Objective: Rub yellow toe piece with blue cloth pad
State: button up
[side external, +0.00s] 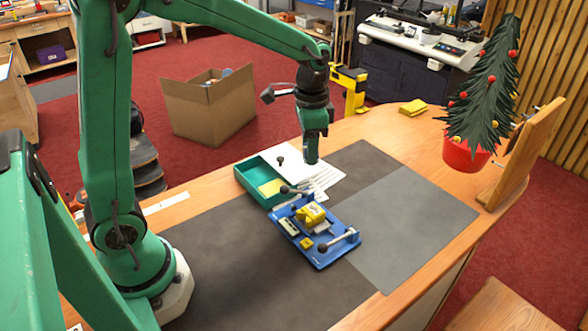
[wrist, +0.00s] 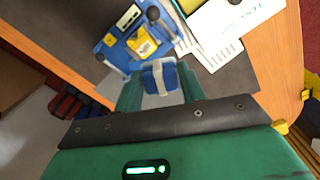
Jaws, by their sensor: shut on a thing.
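My gripper (side external: 312,155) hangs above the far side of the bench, over the white sheets. In the wrist view its green fingers are shut on the blue cloth pad (wrist: 160,77), which has a grey band across it. The side view does not clearly show the pad. The yellow toe piece (side external: 311,213) sits on a blue base plate (side external: 323,261) with black-knobbed levers. It also shows in the wrist view (wrist: 140,41), beyond the pad. The pad appears held above and apart from it.
A green tray (side external: 246,185) with a yellow item inside stands behind the plate, beside white sheets (side external: 291,158). A grey mat (side external: 415,225) lies clear at the right. A yellow block (side external: 413,107) and a small tree in a red pot (side external: 464,156) stand farther back.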

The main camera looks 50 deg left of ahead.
jog(key=m, duration=0.2)
jog(key=f+m, duration=0.1)
jog(key=m, duration=0.1)
jog(key=d+f+m, duration=0.1)
jog(key=m, duration=0.2)
jog(key=shift+s+f, duration=0.15)
jog(key=shift+s, duration=0.25)
jog(key=m, duration=0.2)
jog(key=f+m, duration=0.1)
jog(key=m, duration=0.2)
jog(key=shift+s+d+f+m, duration=0.3)
jog(key=shift+f, duration=0.05)
jog(key=shift+f, duration=0.15)
